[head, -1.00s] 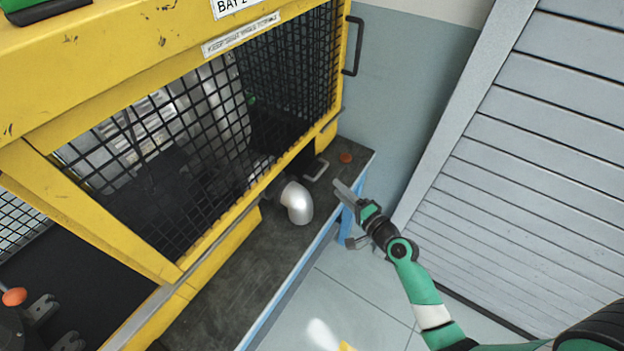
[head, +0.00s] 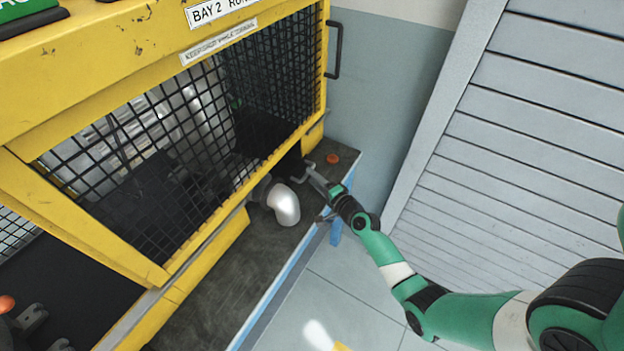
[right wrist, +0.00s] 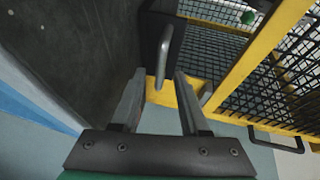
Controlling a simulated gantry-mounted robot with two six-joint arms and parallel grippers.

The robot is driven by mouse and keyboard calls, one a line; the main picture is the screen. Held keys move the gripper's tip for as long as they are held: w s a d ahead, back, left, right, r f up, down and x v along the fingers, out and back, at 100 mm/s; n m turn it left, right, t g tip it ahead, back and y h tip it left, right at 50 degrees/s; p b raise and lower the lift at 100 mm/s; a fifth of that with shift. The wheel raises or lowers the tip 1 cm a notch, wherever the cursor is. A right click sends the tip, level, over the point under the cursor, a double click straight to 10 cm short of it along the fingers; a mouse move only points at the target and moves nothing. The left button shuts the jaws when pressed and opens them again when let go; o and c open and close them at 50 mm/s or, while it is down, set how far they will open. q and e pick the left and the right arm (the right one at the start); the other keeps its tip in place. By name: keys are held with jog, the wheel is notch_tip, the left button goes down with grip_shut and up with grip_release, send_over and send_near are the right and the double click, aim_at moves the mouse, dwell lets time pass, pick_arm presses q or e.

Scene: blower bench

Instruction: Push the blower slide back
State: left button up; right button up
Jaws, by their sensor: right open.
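A grey U-shaped handle (head: 301,172) sticks out at the right end of the yellow guarded enclosure, low over the bench; I take it to be the blower slide's handle. In the right wrist view the handle (right wrist: 164,55) stands on a dark block (right wrist: 152,30), with its near end between my fingertips. My right gripper (head: 312,172) is at the handle in the head view. In the right wrist view the right gripper (right wrist: 158,78) is open, its fingers on either side of the handle; contact cannot be told.
A silver elbow pipe (head: 284,204) stands left of the handle, close by. An orange button (head: 332,158) sits on the dark bench top (head: 215,295) behind it. The yellow mesh enclosure (head: 165,270) rises on the left.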

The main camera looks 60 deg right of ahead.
jog(key=shift+w+d+f, duration=0.1)
jog(key=shift+w+d, duration=0.15)
jog(key=shift+w, duration=0.3)
grip_shut()
dwell(1.0)
